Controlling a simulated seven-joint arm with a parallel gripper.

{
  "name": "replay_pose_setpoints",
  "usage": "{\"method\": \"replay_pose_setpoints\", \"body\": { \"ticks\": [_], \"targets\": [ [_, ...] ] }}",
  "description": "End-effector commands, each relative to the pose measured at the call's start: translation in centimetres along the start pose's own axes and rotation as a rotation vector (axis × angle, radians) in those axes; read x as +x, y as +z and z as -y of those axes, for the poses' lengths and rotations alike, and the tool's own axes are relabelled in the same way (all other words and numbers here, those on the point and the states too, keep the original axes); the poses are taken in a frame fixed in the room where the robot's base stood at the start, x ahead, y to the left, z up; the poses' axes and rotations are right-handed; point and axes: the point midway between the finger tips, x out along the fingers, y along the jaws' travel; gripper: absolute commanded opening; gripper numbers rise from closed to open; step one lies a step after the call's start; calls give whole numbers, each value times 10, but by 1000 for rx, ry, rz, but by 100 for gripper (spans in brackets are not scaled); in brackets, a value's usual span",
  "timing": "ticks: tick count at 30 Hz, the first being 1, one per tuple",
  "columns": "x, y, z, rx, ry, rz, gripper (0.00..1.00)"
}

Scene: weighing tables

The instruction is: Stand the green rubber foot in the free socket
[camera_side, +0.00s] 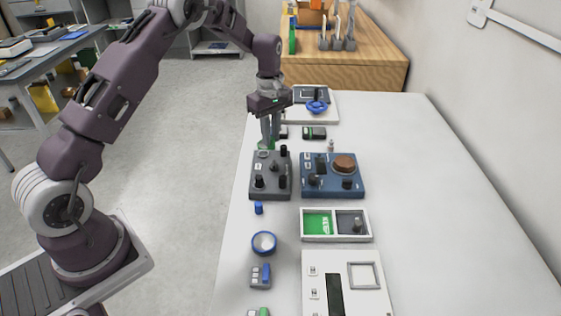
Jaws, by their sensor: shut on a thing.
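My gripper (267,138) points down at the far left edge of the grey block (270,190). It is shut on the green rubber foot (264,147), of which only a little green shows around the fingertips. The grey block has several dark upright pieces on its top and a pale ring-like spot (263,154) at its far left corner, just below the green foot in the picture. I cannot tell whether that spot is the free socket, or whether the foot touches the block.
A blue block (332,188) with a brown round top piece stands close on the right. A green-and-dark tray (318,224), a blue ring (264,243) and a small blue piece (259,208) lie nearer. The white table's right side (430,200) is clear.

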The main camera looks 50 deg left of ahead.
Motion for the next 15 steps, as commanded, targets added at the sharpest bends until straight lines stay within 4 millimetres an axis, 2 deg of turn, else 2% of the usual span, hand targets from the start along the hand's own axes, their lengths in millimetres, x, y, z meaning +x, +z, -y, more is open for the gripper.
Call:
{"method": "replay_pose_setpoints", "body": {
  "ticks": [1, 3, 6, 11, 15],
  "targets": [
    [1, -21, -4, 5, 1, -2, 0],
    [1, -41, -7, 19, 0, -1, 0],
    [1, -56, -8, 34, 0, 1, 0],
    [11, -60, -9, 39, 0, 1, 0],
    [28, -60, -8, 38, -2, 1, 0]
  ]
}}
